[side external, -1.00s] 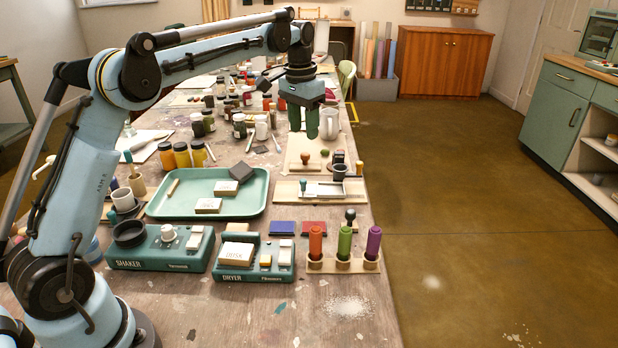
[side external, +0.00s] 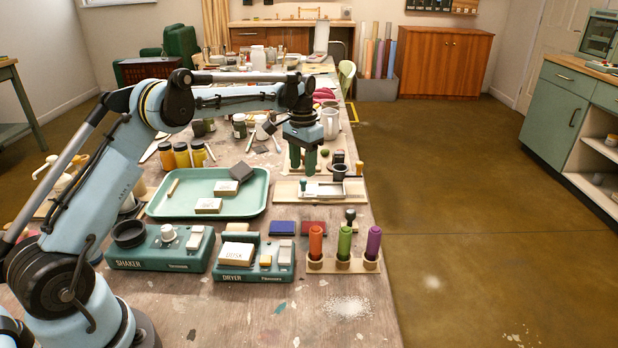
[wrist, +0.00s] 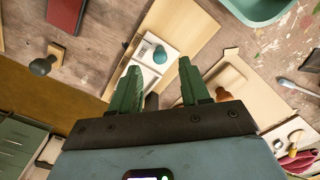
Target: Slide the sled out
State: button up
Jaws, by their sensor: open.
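A white sled-like plate (side external: 325,191) lies on a light wooden board (side external: 357,188). A teal knob (side external: 303,184) stands at its left end. In the wrist view the teal knob (wrist: 160,54) shows on the white plate (wrist: 146,50), beyond my fingertips. My gripper (side external: 303,158) hangs fingers down, just behind and above the knob. In the wrist view my gripper (wrist: 160,78) has its two green fingers spread, with nothing held between them. The near part of the plate is partly hidden by my fingers there.
A dark cup (side external: 340,172) stands right behind the plate. A teal tray (side external: 160,207) lies to the left. A holder with three coloured handles (side external: 343,264) stands nearer.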

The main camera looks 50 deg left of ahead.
aim_at(303, 180)
jog(key=shift+f, duration=1.8)
jog(key=shift+c, duration=0.4)
grip_shut()
